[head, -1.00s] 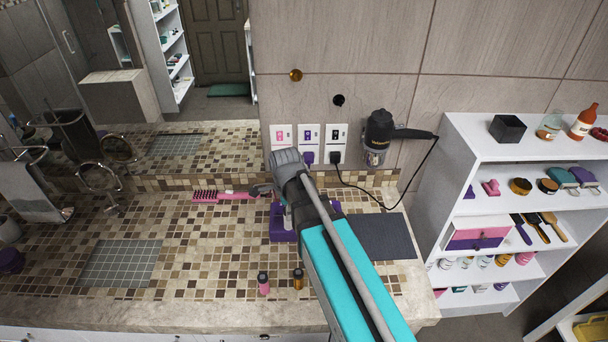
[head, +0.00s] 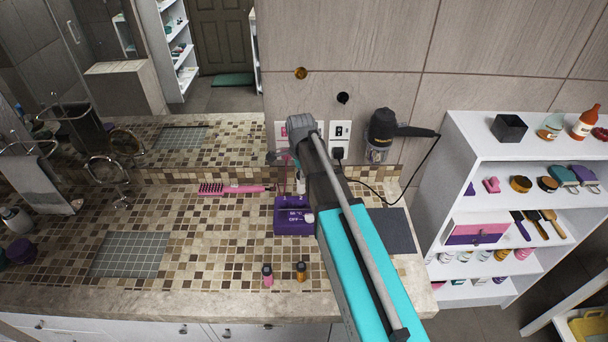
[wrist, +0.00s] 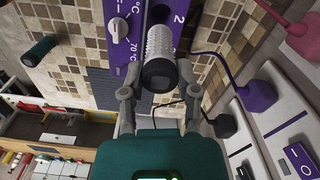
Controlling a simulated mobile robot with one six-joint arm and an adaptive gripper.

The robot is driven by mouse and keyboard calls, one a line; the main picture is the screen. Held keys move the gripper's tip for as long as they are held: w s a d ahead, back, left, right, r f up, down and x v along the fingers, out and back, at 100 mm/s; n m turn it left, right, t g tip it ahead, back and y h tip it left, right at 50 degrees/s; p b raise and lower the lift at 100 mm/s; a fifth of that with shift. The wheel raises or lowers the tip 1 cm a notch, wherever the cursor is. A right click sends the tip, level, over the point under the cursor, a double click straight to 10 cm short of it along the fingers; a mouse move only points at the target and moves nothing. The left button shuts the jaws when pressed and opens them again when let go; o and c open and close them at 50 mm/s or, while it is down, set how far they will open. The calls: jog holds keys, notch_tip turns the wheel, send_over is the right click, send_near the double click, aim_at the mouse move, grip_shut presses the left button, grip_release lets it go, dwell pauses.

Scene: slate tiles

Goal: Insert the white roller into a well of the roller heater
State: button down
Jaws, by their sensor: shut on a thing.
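The white roller (wrist: 160,42) is a bristled cylinder with a dark end cap, seen in the wrist view. My gripper (wrist: 158,82) is shut on it near the capped end. The roller heater (wrist: 119,30) is purple with a white dial and temperature marks, and lies beyond the roller. In the head view the heater (head: 292,228) sits on the tiled counter, partly covered by my arm. A small white part of the roller (head: 300,185) shows at the heater's back edge. My fingers are mostly hidden there. I cannot tell whether the roller's far end is inside a well.
A pink brush (head: 232,188) lies left of the heater. A dark mat (head: 398,232) lies to the right. A hair dryer (head: 383,130) hangs on the wall above.

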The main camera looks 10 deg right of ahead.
aim_at(301, 186)
jog(key=shift+w+f+b, duration=0.1)
jog(key=shift+f+b, duration=2.65)
jog(key=shift+f, duration=0.1)
jog(key=shift+f+b, duration=2.9)
dwell(0.5)
jog(key=shift+c, duration=1.3)
grip_release()
jog(key=shift+r+p, duration=0.25)
jog(key=shift+p, duration=0.05)
notch_tip(301, 186, up, 11)
jog(key=p, duration=1.1)
